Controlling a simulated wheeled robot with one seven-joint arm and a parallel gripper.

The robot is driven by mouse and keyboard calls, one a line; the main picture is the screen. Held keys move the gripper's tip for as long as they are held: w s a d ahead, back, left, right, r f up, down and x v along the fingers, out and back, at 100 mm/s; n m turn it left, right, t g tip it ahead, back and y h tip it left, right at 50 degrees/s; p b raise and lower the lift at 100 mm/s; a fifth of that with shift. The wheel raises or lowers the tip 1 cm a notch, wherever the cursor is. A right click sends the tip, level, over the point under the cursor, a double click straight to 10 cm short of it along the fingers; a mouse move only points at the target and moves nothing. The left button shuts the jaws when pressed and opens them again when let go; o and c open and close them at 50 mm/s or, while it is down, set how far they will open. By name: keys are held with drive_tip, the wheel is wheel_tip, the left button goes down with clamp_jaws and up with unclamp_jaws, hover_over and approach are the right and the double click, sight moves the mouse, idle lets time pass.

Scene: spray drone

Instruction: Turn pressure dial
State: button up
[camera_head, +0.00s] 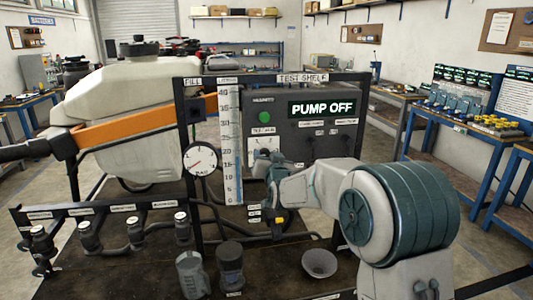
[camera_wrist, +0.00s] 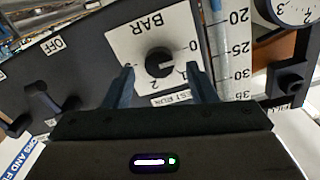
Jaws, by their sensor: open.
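The pressure dial is a black round knob (camera_wrist: 159,62) on a white plate (camera_wrist: 128,36) marked BAR, with 0 and 2 printed around it. In the wrist view my gripper (camera_wrist: 159,72) is open, with one blue-grey finger on each side of the knob. Whether the fingers touch the knob or how deep they reach cannot be told. In the head view my gripper (camera_head: 264,163) is at the front of the grey control panel (camera_head: 325,139), and it hides most of the dial. The panel's display (camera_head: 321,109) reads PUMP OFF.
A round gauge (camera_head: 202,159) and a tall level scale (camera_head: 229,140) stand left of my gripper. A black lever (camera_wrist: 55,98) marked OFF sits beside the dial in the wrist view. Pipes with several valves and cups (camera_head: 230,265) lie below. A white tank (camera_head: 125,95) is at left.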

drive_tip(key=shift+x, duration=0.8)
drive_tip(key=shift+c, duration=0.3)
drive_tip(key=c, duration=0.9)
drive_tip(key=shift+f+b, duration=0.1)
drive_tip(key=shift+b, duration=0.3)
drive_tip(key=m+b, duration=0.5)
drive_tip(key=b, duration=0.2)
drive_tip(key=m+b, duration=0.6)
drive_tip(key=b, duration=0.2)
drive_tip(key=shift+d+f+m, duration=0.1)
drive_tip(key=shift+d+m, duration=0.05)
drive_tip(key=shift+m, duration=0.15)
